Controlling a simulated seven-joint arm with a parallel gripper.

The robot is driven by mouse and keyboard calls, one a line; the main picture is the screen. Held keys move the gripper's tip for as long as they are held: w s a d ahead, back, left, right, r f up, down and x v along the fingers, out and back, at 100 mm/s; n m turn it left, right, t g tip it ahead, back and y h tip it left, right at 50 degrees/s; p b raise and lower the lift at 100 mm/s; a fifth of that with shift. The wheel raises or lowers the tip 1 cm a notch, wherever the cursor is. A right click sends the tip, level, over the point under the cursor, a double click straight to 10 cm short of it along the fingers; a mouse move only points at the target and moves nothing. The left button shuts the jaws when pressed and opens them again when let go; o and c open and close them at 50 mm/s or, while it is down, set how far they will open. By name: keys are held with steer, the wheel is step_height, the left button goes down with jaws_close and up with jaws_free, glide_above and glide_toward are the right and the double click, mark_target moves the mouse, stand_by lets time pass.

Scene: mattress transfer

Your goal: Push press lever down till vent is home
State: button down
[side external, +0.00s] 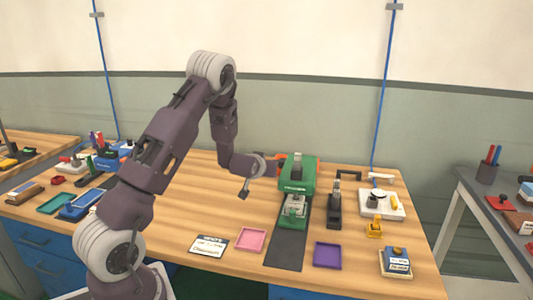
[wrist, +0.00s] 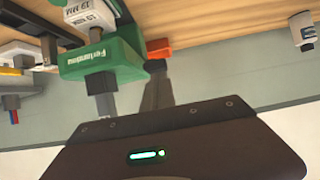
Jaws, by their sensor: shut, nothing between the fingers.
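The green press (side external: 294,178) stands on the right half of the bench and appears upside down in the wrist view (wrist: 100,58). A grey upright block (wrist: 106,103) rises from its top; I cannot tell whether this is the lever. A pale grey and white labelled piece (side external: 295,207) sits low at the press front, possibly the vent; how far it is seated is unclear. My gripper (wrist: 155,66) is shut and empty, close beside the press top; contact cannot be told. In the side view its fingertips are hard to make out by the press's left side.
An orange part (wrist: 158,48) shows beside the press. A dark mat (side external: 286,252) lies in front. A black upright tool (side external: 334,205) and a white device (side external: 381,203) stand to the right. Pink (side external: 251,239) and purple (side external: 327,255) trays lie nearer.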

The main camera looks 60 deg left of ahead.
mark_target(256, 237)
steer(key=f, duration=1.2)
steer(key=shift+s+d+f, duration=0.2)
steer(key=shift+s+d, duration=0.1)
steer(key=shift+a+f, duration=0.15)
steer(key=shift+f, duration=0.9)
steer(key=s+d+r, duration=0.2)
steer(key=r, duration=0.1)
steer(key=shift+s+d+r, duration=0.1)
steer(key=shift+d+r, duration=0.1)
steer(key=shift+d, duration=0.05)
steer(key=s+d+f, duration=0.1)
steer(key=s+d, duration=0.1)
steer(key=s+d+f, duration=0.1)
steer(key=f, duration=0.1)
steer(key=s+d+f, duration=0.1)
steer(key=s+d, duration=0.1)
steer(key=shift+s+d+f, duration=0.15)
steer(key=shift+s+d, duration=0.15)
